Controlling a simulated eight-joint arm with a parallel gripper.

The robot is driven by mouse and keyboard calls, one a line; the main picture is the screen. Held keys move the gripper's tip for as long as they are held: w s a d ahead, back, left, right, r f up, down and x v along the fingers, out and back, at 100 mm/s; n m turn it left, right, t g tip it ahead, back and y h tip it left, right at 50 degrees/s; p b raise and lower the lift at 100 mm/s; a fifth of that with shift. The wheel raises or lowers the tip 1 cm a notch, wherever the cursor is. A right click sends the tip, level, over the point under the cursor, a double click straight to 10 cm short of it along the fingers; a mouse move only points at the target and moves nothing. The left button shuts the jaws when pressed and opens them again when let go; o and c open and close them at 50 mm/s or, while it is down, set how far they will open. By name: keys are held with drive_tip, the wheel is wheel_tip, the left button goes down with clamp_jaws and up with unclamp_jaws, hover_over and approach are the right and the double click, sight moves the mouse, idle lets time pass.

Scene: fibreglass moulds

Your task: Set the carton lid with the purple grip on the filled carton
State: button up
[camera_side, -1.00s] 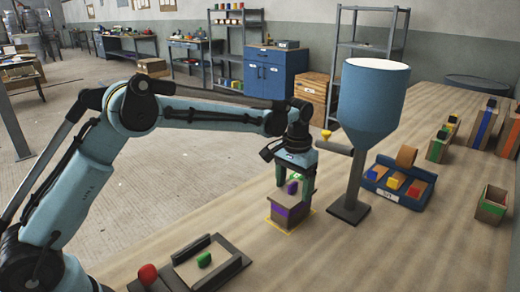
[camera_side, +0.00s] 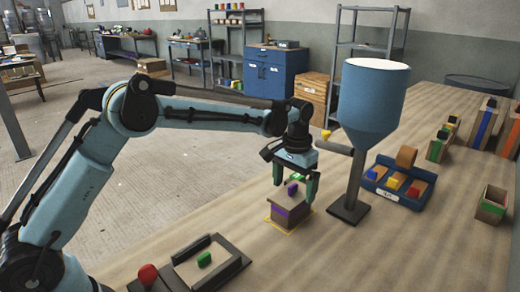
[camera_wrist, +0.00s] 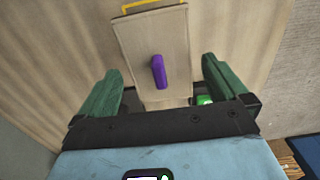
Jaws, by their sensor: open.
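The carton with a purple band (camera_side: 287,214) stands upright on the table within a yellow outline. The tan lid (camera_side: 283,197) with a purple grip (camera_side: 292,188) lies on its top and looks flat. In the wrist view the lid (camera_wrist: 140,35) and purple grip (camera_wrist: 158,72) lie between my fingers. My gripper (camera_side: 294,190) is open above the carton, its fingers on either side of the grip and apart from it; it also shows in the wrist view (camera_wrist: 161,66). The carton's contents are hidden under the lid.
A blue hopper (camera_side: 372,100) on a post stands close to the right. A blue tray (camera_side: 368,184) holds several lids with coloured grips. An open green-banded carton (camera_side: 492,206) stands far right. A dark fixture (camera_side: 236,266) with a green-gripped lid and a red knob (camera_side: 148,274) are in front.

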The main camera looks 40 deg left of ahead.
drive_tip(key=s+a+r+t, duration=0.1)
drive_tip(key=s+r, duration=0.2)
drive_tip(key=r, duration=0.4)
drive_tip(key=s+a+r+t, duration=0.1)
drive_tip(key=s+r, duration=0.1)
drive_tip(key=r, duration=0.6)
drive_tip(key=s+a+f+t, duration=0.1)
drive_tip(key=s+f, duration=0.3)
drive_tip(key=s, duration=0.5)
drive_tip(key=s+a+f+t, duration=0.2)
drive_tip(key=s+f+t, duration=0.2)
drive_tip(key=s, duration=0.4)
drive_tip(key=shift+s+a+f, duration=0.2)
drive_tip(key=shift+s, duration=0.2)
